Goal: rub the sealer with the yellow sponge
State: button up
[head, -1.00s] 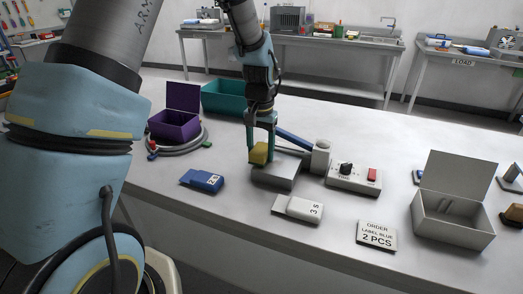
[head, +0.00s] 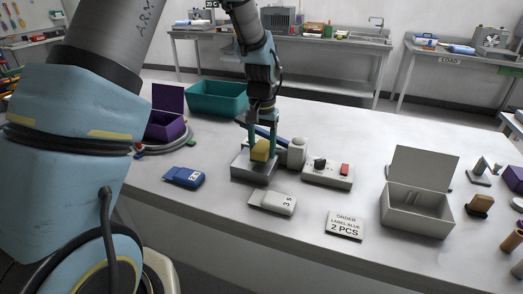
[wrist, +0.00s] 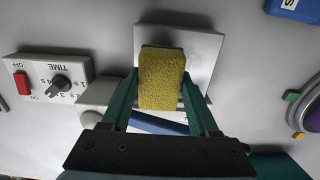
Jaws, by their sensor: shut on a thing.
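The yellow sponge (head: 261,151) is between the fingers of my gripper (head: 262,147), which is shut on it. It also shows in the wrist view (wrist: 161,79), between the two green fingers (wrist: 160,95). The sealer has a grey metal plate (head: 252,171) and a blue lever (wrist: 158,124) running back beside a light grey post (head: 297,152). The sponge is over the plate, near its back right part in the head view. I cannot tell for sure whether it touches the plate. The fingers hide part of the lever.
A control box (head: 327,173) with a dial and red switch stands right of the sealer. A white "3 s" tag (head: 273,202), a blue tag (head: 184,177), an order card (head: 345,226) and an open grey box (head: 417,205) lie around. Purple (head: 165,127) and teal (head: 217,97) bins stand behind.

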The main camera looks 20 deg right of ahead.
aim_at(262, 146)
jog(key=shift+r+p, duration=0.3)
jog(key=shift+r, duration=0.5)
jog(key=shift+r+p, duration=1.8)
jog(key=shift+r, duration=0.6)
jog(key=shift+f, duration=0.1)
